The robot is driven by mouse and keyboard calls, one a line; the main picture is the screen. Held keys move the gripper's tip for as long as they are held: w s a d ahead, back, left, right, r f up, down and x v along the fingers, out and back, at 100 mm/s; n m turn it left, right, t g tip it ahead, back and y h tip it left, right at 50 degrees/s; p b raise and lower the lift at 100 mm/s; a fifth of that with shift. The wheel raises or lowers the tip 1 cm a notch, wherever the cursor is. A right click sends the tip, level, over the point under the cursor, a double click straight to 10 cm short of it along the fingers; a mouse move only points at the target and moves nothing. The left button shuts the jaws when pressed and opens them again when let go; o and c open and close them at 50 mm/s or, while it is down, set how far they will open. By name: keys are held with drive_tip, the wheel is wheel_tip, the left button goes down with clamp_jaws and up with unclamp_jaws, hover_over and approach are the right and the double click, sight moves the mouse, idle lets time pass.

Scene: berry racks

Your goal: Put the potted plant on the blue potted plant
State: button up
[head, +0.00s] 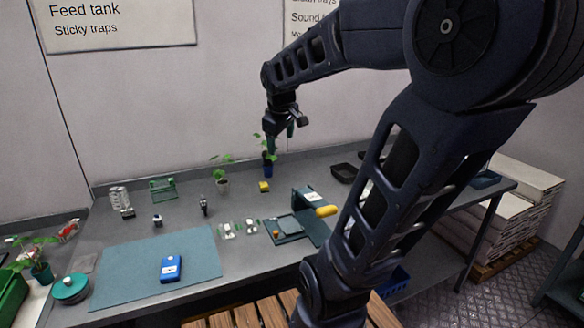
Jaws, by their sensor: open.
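My gripper (281,140) is open, points down and is above the blue potted plant. Its fingers overlap the plant's upper leaves in the head view, and I cannot tell whether they touch. I see nothing between the fingers.
A yellow block (264,187) lies in front of the blue pot. A teal mat (205,252) with a blue device (172,268) lies front left. A green rack (163,189) stands left, a black tray (343,173) right. Another plant (41,270) stands far left.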

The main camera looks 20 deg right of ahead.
drive_tip(key=s+a+f+m+y, duration=0.1)
drive_tip(key=s+f+m, duration=0.2)
drive_tip(key=s, duration=0.9)
drive_tip(key=m, duration=0.3)
drive_tip(key=shift+a+f+m, duration=0.3)
